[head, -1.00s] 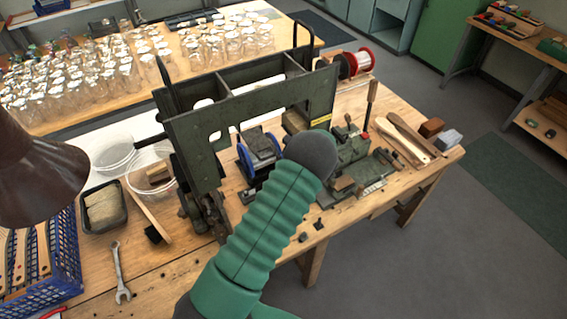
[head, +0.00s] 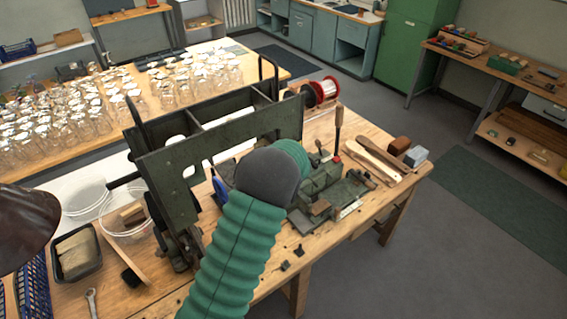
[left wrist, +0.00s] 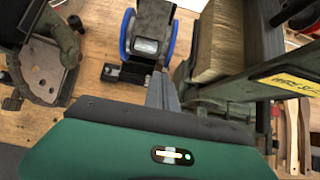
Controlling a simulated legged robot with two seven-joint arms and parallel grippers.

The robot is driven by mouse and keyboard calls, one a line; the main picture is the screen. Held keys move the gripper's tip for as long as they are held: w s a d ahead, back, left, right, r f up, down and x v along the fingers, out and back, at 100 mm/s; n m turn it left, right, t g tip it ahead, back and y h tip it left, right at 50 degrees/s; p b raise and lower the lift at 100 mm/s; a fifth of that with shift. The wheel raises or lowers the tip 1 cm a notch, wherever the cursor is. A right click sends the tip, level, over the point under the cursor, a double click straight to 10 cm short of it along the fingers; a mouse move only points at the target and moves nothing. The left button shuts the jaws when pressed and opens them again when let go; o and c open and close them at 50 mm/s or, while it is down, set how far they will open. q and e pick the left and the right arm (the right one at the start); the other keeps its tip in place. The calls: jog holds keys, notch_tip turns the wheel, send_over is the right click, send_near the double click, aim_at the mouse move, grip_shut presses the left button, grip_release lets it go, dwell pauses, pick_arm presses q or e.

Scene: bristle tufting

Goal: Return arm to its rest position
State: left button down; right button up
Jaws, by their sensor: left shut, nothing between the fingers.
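My left arm comes in from the bottom in the head view, with a ribbed green sleeve and a dark grey joint. It reaches over the front of the workbench (head: 215,296), beside the green machine frame (head: 185,160). My left gripper is hidden behind the arm in the head view. In the left wrist view the left gripper (left wrist: 162,92) is shut and empty. Its grey fingers point towards the blue-flanged spool device (left wrist: 148,32), and a pale bristle block (left wrist: 218,42) is to their right. My right gripper is in neither view.
A small green fixture (head: 318,182), wooden strips (head: 370,163) and a red-rimmed spool (head: 322,90) are on the bench's right side. Clear bowls (head: 125,218) and a dark tray (head: 77,254) stand at left. A lamp shade (head: 22,228) overhangs the left edge. Floor is open at right.

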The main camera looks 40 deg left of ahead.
pick_arm(q)
jog(key=s+d+n+h, duration=0.2)
jog(key=s+d+n, duration=0.4)
jog(key=d, duration=0.3)
jog(key=s+d+n+h+b, duration=0.1)
jog(key=s+d+n+h, duration=0.2)
jog(key=s+d+n, duration=0.4)
jog(key=s+d+n+h+b, duration=0.1)
jog(key=s+d+n+h, duration=0.1)
jog(key=s+d+n, duration=0.5)
jog(key=d+n, duration=0.1)
jog(key=d, duration=0.4)
jog(key=shift+d+r+h, duration=0.3)
jog(key=shift+s+a, duration=0.1)
jog(key=shift+s, duration=0.15)
jog(key=shift+d, duration=0.2)
